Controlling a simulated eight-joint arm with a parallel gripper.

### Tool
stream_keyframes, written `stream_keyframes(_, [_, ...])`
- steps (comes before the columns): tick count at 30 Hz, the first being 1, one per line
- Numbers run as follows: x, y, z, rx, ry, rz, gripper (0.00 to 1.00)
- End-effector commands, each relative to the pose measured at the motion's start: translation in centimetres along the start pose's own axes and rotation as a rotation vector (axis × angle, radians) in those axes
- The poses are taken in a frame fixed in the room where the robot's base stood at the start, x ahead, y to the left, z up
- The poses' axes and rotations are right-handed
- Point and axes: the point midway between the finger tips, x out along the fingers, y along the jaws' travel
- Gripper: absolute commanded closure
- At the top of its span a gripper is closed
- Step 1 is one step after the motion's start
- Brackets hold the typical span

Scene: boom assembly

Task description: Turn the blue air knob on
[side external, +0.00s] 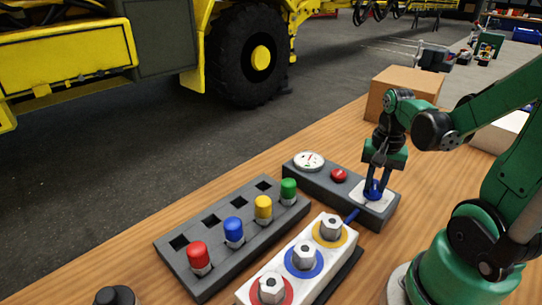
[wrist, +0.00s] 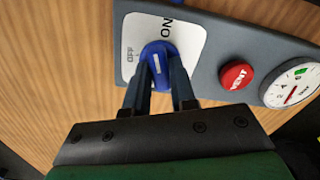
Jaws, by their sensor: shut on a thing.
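The blue air knob (side external: 375,190) sits on a white plate (side external: 385,201) at the right end of a dark grey control box (side external: 325,186). In the wrist view the knob (wrist: 157,50) carries a short white mark lying nearly up-down in the picture. The "ON" label (wrist: 166,28) is above the knob and the "OFF" label (wrist: 130,61) is to its left. My gripper (side external: 374,184) points down over the box, shut on the knob with a finger on either side.
The box also carries a red VENT button (side external: 339,175) and a round gauge (side external: 309,161). A grey rack (side external: 220,258) with coloured caps and a white block (side external: 302,280) with hex fittings stand close in front. A cardboard box (side external: 404,91) is behind.

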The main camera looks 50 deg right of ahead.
Motion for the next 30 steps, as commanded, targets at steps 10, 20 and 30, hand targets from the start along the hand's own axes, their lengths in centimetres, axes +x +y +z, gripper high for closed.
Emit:
stream_keyframes(10, [-0.01,0.01,0.0,0.255,0.0,0.001,1.0])
stream_keyframes(20, [-0.01,0.01,0.0,0.37,0.0,0.001,1.0])
stream_keyframes(30, [-0.01,0.01,0.0,0.39,0.0,0.0,1.0])
